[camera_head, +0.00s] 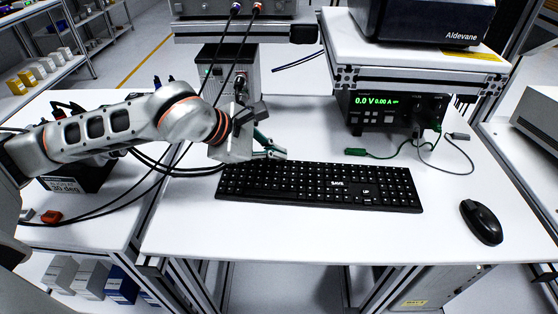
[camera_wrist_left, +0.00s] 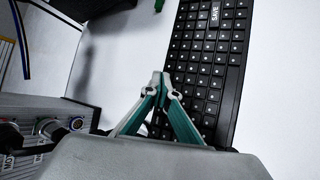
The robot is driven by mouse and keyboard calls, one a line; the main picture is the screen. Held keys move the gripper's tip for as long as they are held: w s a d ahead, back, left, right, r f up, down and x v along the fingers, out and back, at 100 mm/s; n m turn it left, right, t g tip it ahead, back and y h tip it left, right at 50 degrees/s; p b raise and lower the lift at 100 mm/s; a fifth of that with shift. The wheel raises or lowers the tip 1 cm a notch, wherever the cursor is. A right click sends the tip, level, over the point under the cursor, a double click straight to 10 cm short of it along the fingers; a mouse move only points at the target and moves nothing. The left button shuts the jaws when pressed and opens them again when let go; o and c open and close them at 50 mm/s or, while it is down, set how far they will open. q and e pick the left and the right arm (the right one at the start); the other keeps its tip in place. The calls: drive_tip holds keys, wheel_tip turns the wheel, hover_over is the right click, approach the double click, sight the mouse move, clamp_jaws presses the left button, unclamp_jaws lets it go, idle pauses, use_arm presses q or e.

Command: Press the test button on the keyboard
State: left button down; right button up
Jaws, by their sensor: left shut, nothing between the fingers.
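The black keyboard (camera_head: 310,190) lies on the white table in front of me. Its wide key reads SAVE and another key reads UP in the head view; I cannot make out a key marked test. The keyboard also shows in the left wrist view (camera_wrist_left: 208,60), running up from the fingertips. My left gripper (camera_head: 278,154) is shut and empty, with its green fingers at the keyboard's back left edge. In the left wrist view the fingertips (camera_wrist_left: 160,82) meet beside the keyboard's long edge. I cannot tell their height above it. My right gripper is not in view.
A black mouse (camera_head: 481,222) lies right of the keyboard. A power supply (camera_head: 392,110) with a green display and cables stands at the back right under a raised shelf. A grey device (camera_head: 228,75) stands behind my left gripper. Black cables cross the left side. The front table strip is clear.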

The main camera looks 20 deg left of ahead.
sight(276, 162)
use_arm(q)
drive_tip(key=shift+f, duration=0.45)
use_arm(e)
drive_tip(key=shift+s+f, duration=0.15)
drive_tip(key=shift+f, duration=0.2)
use_arm(q)
drive_tip(key=shift+r, duration=0.1)
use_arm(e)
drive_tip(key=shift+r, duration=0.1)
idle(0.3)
use_arm(q)
drive_tip(key=shift+r, duration=0.75)
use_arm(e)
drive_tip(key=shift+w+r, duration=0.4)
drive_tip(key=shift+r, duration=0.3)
use_arm(q)
drive_tip(key=shift+r+p, duration=1.65)
drive_tip(key=shift+r, duration=0.95)
drive_tip(key=shift+f, duration=0.1)
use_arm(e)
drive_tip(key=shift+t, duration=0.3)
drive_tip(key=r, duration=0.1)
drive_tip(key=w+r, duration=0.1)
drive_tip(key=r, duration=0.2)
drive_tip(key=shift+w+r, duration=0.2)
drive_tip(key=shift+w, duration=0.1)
